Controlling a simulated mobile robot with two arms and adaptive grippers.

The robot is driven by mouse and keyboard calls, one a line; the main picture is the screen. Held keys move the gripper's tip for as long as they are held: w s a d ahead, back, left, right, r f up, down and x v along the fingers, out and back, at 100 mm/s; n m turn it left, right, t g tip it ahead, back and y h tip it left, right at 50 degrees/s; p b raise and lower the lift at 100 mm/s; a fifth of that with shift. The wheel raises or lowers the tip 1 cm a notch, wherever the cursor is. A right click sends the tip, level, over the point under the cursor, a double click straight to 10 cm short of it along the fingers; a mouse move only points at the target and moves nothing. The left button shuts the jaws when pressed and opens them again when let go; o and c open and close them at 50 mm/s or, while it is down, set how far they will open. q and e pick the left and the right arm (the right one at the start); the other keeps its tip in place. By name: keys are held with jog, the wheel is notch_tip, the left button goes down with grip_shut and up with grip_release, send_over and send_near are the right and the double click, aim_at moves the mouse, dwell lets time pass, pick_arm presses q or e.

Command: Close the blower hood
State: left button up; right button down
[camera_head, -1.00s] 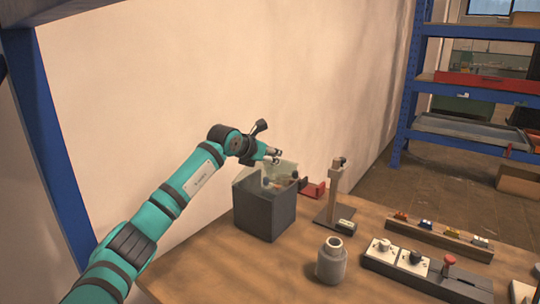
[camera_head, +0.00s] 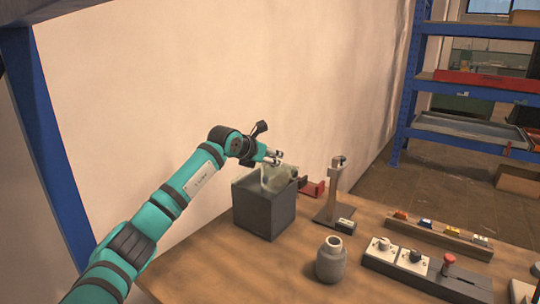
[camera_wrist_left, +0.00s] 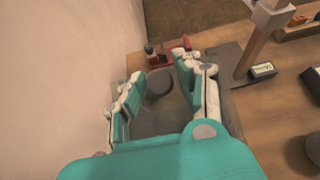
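A dark grey box (camera_head: 265,212), which I take to be the blower, stands on the table against the wall side. A pale see-through panel (camera_head: 272,180), apparently its hood, stands tilted up over the box's top and does not lie flat; its exact angle is hard to tell. My left gripper (camera_head: 275,157) is just above the panel's upper edge; I cannot tell if they touch. In the left wrist view the two fingers of the gripper (camera_wrist_left: 160,88) are spread apart with nothing clearly between them, over the box area. My right gripper is not in view.
A post stand (camera_head: 335,190) and a red part (camera_head: 312,189) are right of the box. A grey jar (camera_head: 331,260), a wooden rack (camera_head: 440,237) and a switch block (camera_head: 420,274) stand further right. Blue shelving (camera_head: 410,85) is at the back. Table between box and jar is clear.

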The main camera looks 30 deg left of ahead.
pick_arm(q)
jog(key=shift+o, duration=1.2)
jog(key=shift+w, duration=0.1)
jog(key=shift+r, duration=0.2)
jog(key=shift+s+a, duration=0.1)
jog(key=shift+s, duration=0.1)
jog(key=v, duration=1.1)
jog(key=shift+s+r, duration=0.15)
jog(key=shift+s, duration=0.2)
